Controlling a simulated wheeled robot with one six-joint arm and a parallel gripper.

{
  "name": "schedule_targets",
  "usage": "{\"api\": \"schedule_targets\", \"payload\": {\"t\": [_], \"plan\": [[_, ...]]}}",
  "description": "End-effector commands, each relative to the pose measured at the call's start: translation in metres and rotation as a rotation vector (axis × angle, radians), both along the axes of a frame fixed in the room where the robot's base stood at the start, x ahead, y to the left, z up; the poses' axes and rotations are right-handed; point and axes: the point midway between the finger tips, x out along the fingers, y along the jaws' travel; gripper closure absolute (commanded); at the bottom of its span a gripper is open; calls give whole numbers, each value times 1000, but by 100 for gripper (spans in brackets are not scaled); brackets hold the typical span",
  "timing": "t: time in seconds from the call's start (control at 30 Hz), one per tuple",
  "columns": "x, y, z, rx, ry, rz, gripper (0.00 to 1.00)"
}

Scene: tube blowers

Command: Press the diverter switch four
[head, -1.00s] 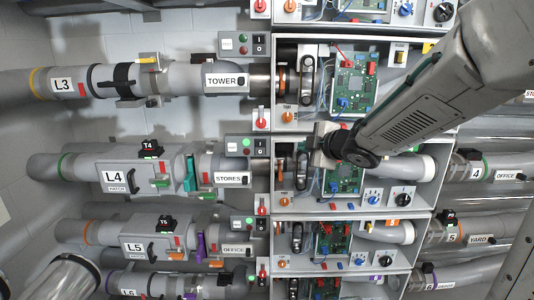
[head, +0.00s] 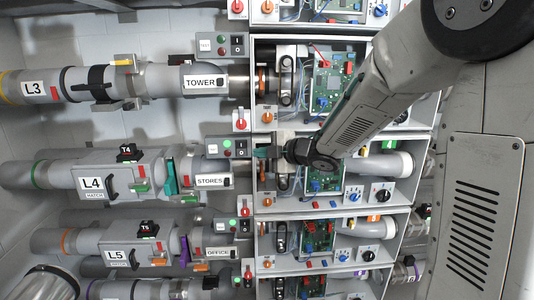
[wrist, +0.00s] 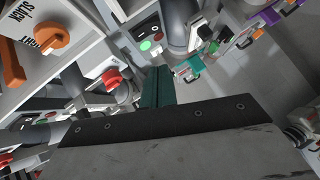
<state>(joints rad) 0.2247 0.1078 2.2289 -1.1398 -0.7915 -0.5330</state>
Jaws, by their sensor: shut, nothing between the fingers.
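The L4 row has a small grey control box (head: 234,147) with a lit green lamp and a dark rocker switch (head: 240,147), at the left edge of the cabinet; I take this as diverter switch four, though no number on it is legible. My gripper (head: 263,152) is shut and empty, its teal fingers just right of that box and pointing left. They appear apart from the rocker, but depth is hard to judge. In the wrist view the shut teal fingers (wrist: 157,86) point toward a control box (wrist: 147,38) with a green lamp.
The L4 pipe (head: 130,180) with a teal lever (head: 170,177) lies left. Similar boxes sit above and below.

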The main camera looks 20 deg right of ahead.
Motion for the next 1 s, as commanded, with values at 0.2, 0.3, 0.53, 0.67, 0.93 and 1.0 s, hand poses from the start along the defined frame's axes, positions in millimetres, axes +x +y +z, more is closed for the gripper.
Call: {"api": "schedule_targets", "payload": {"t": [0.2, 0.3, 0.53, 0.67, 0.93, 1.0], "plan": [[40, 24, -15, -1, 2, 4, 100], [56, 25, -21, -1, 3, 0, 100], [78, 17, -30, 0, 1, 0, 100], [82, 15, -31, -1, 0, 0, 100], [82, 15, -31, -1, 0, -1, 100], [82, 11, -31, -2, -4, -4, 100]]}}
